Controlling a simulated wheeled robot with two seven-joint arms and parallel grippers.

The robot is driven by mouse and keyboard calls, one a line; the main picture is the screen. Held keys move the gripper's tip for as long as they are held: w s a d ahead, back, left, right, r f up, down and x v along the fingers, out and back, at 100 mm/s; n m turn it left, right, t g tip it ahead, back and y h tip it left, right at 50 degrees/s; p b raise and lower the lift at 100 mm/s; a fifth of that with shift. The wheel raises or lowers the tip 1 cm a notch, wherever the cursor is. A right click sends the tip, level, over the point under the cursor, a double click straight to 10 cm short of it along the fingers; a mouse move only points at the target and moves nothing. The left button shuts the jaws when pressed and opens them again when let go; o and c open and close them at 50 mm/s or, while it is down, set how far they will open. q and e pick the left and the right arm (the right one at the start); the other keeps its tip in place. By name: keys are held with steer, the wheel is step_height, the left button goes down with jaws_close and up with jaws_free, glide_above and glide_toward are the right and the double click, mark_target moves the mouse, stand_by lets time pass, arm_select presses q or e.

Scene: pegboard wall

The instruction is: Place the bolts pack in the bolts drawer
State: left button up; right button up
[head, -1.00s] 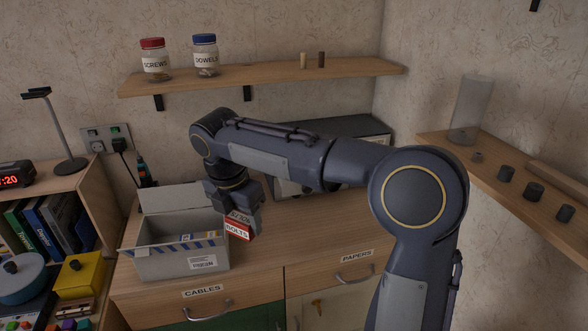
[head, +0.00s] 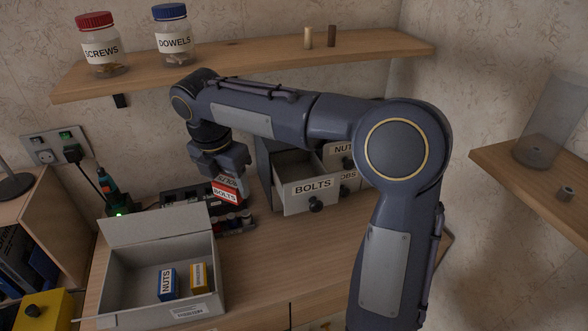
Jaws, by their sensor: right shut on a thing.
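The bolts pack (head: 225,194), a small red and white box labelled BOLTS, hangs in my right gripper (head: 225,176), which is shut on it from above. It is above the desk, to the left of the bolts drawer (head: 303,196). The bolts drawer is pulled out of the grey cabinet, has a label and a dark round knob, and its inside shows partly. My right arm covers part of the cabinet. My left gripper is not in view.
An open grey box (head: 150,280) holds a blue nuts pack (head: 167,284) and a yellow pack (head: 198,277). A dark rack (head: 235,222) with small items stands behind it. A wall shelf (head: 380,50) carries a screws jar (head: 101,46) and a dowels jar (head: 172,36). The desk front is clear.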

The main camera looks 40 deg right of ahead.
steer(key=shift+w+d+r, duration=0.1)
steer(key=shift+w+d, duration=0.05)
steer(key=shift+d, duration=0.05)
steer(key=s+d, duration=0.1)
steer(key=d, duration=0.5)
steer(key=d+f+p, duration=0.1)
steer(key=d, duration=0.4)
steer(key=s+d+f, duration=0.1)
steer(key=d, duration=0.5)
steer(key=shift+s+d+p, duration=0.3)
steer(key=shift+p, duration=0.05)
step_height(320, 180, down, 5)
steer(key=shift+f, duration=0.1)
steer(key=shift+f, duration=0.1)
steer(key=o, duration=0.8)
